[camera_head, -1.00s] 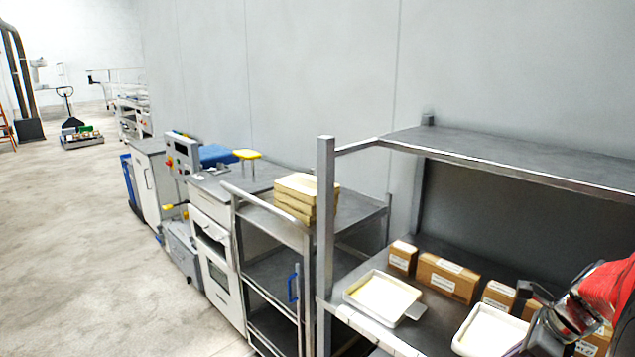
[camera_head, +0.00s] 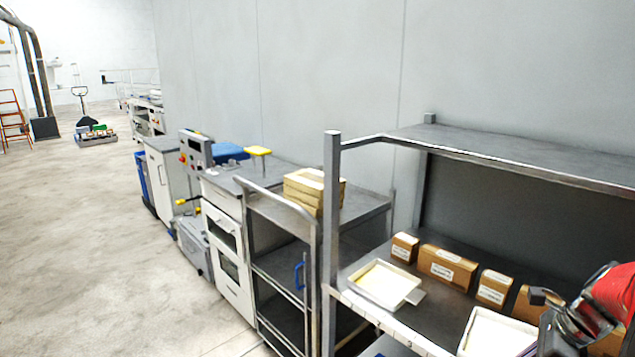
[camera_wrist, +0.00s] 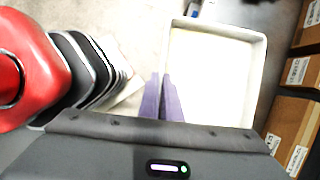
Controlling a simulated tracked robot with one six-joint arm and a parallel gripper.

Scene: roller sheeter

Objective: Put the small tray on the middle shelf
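A white, shallow rectangular tray (camera_head: 497,334) is at the bottom right of the head view. It fills the upper middle of the wrist view (camera_wrist: 212,75). In the wrist view my gripper's purple fingers (camera_wrist: 163,97) are close together at the tray's left wall and appear shut on it. In the head view my gripper (camera_head: 560,325) is beside the tray's right side, its fingertips hard to make out. A second pale tray (camera_head: 383,284) with a tab lies on the rack's shelf (camera_head: 440,313) to the left. I cannot tell whether the held tray still touches the shelf.
Several cardboard boxes (camera_head: 447,266) stand in a row behind the trays. The metal rack has an upper shelf (camera_head: 520,150) above and a post (camera_head: 331,230) at its left. A trolley (camera_head: 350,215) with pale stacked blocks (camera_head: 312,190) stands left. Open floor (camera_head: 90,250) lies farther left.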

